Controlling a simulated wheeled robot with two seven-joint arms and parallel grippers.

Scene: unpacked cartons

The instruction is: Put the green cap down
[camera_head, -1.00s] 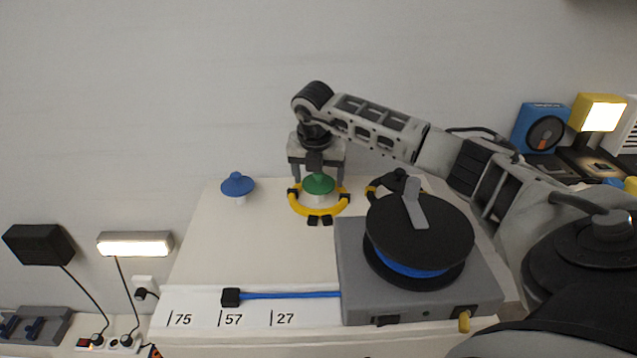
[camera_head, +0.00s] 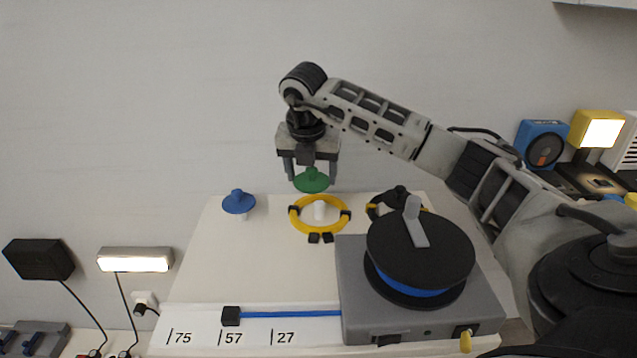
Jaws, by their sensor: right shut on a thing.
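The green cap (camera_head: 311,181) is held by my right gripper (camera_head: 311,176), which is shut on it above the back of the white table. Below the cap, a white peg (camera_head: 319,210) stands inside a yellow cable coil (camera_head: 297,222) with black ends. The cap is apart from the peg, a little above it. A blue cap (camera_head: 239,202) sits on another white peg to the left. My left gripper is not in view.
A grey device (camera_head: 355,262) with a black reel (camera_head: 420,245) stands at the right of the table (camera_head: 255,265). A black coil (camera_head: 373,206) lies behind it. The table's left middle is clear.

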